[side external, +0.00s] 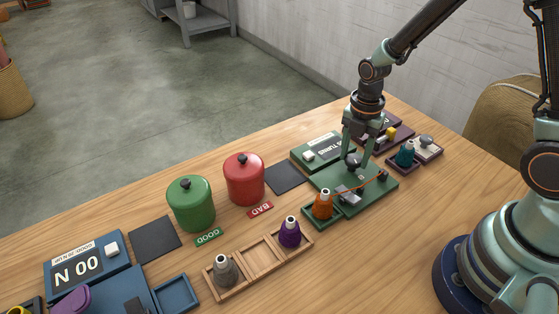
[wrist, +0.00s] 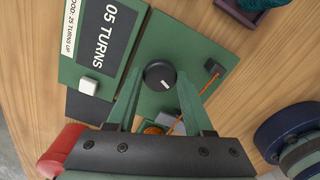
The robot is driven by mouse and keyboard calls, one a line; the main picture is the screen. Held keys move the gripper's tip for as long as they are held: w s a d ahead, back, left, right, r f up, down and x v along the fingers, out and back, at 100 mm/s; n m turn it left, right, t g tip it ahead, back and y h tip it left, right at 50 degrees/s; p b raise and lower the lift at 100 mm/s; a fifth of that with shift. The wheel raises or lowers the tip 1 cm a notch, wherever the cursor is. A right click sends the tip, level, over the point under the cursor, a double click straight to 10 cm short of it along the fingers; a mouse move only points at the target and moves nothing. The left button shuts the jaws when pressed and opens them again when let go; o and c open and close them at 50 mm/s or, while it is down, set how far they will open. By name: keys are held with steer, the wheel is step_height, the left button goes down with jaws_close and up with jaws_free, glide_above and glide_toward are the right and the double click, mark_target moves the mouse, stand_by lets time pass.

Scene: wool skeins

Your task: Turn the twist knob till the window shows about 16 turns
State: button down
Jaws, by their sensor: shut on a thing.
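The black twist knob (wrist: 160,76) with a white pointer mark sits on the green tester plate (wrist: 185,50). My gripper (wrist: 160,78) is shut on the knob, one finger on each side. In the side view my gripper (side external: 354,158) stands upright over the plate and partly hides the knob. The dark window (wrist: 107,28) reads "05 TURNS" in the wrist view, beside a label (wrist: 70,27) reading "GOOD: 25 TURNS UP". An orange strand (wrist: 190,105) runs from a dark post (wrist: 213,66) across the plate toward the orange skein (side external: 323,205).
A white button (wrist: 88,86) sits on the window panel. Red (side external: 244,180) and green (side external: 190,204) lidded pots stand left, by "BAD" and "GOOD" tags. A wooden tray (side external: 258,249) holds grey and purple skeins. A teal skein (side external: 405,155) stands right of the plate.

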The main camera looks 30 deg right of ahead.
mark_target(354, 159)
steer(key=m, duration=0.5)
steer(key=shift+m, duration=0.3)
steer(key=m, duration=0.5)
steer(key=shift+m, duration=0.3)
steer(key=shift+c, duration=1.5)
jaws_free()
steer(key=shift+r, duration=0.1)
step_height(354, 159, up, 12)
